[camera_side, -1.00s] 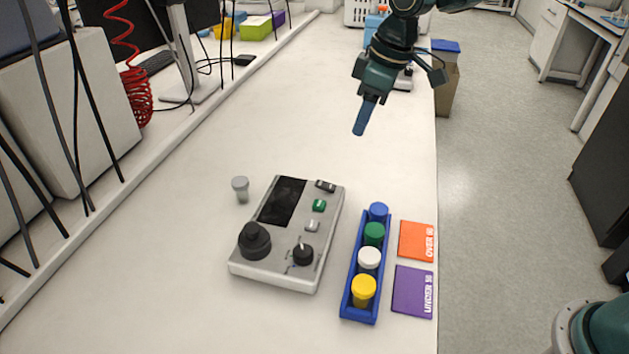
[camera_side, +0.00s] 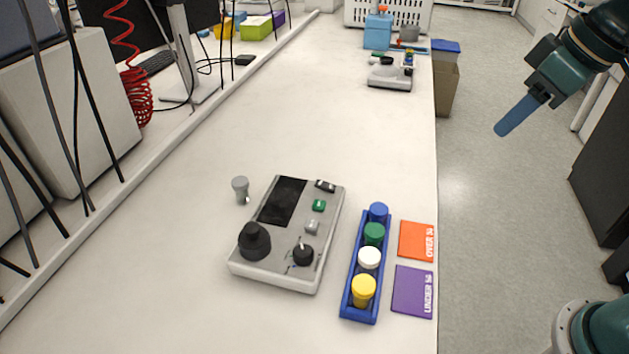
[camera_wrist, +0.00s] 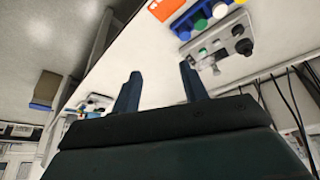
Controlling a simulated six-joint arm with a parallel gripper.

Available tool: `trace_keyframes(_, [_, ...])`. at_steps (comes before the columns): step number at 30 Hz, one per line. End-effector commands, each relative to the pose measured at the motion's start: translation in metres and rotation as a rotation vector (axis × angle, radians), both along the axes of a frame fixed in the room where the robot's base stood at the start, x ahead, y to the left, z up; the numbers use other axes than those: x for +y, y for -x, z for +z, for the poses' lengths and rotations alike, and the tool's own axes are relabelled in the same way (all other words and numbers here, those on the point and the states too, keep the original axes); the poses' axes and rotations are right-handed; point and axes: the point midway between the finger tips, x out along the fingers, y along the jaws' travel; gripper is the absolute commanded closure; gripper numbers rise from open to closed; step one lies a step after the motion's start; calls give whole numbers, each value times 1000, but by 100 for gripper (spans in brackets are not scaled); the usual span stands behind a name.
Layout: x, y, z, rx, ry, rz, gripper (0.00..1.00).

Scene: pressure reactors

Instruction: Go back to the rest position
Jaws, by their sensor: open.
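My gripper (camera_side: 517,115) is in the air over the floor, off the right edge of the bench, with its fingers pointing down and left. In the wrist view its two fingers (camera_wrist: 158,90) stand apart with nothing between them. On the bench is a grey reactor device (camera_side: 285,235) with a dark screen and a black knob. A blue rack (camera_side: 361,315) beside it holds several vials with blue, green, white and yellow caps. A grey-capped vial (camera_side: 240,189) stands alone left of the device. My gripper touches none of these.
An orange card (camera_side: 416,240) and a purple card (camera_side: 412,290) lie right of the rack. A second device (camera_side: 391,75) and a white crate (camera_side: 388,15) stand at the far end. Black cables hang at the left. The middle of the bench is clear.

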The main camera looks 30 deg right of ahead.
Motion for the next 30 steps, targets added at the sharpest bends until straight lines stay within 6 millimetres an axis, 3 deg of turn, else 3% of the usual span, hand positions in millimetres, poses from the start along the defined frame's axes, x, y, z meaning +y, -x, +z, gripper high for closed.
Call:
trace_keyframes(9, [-21,67,-15,-54,-24,-148,56])
trace_keyframes(15, [-28,93,-27,-77,-36,-211,56])
trace_keyframes(30, [-30,101,-32,-83,-41,-234,56])
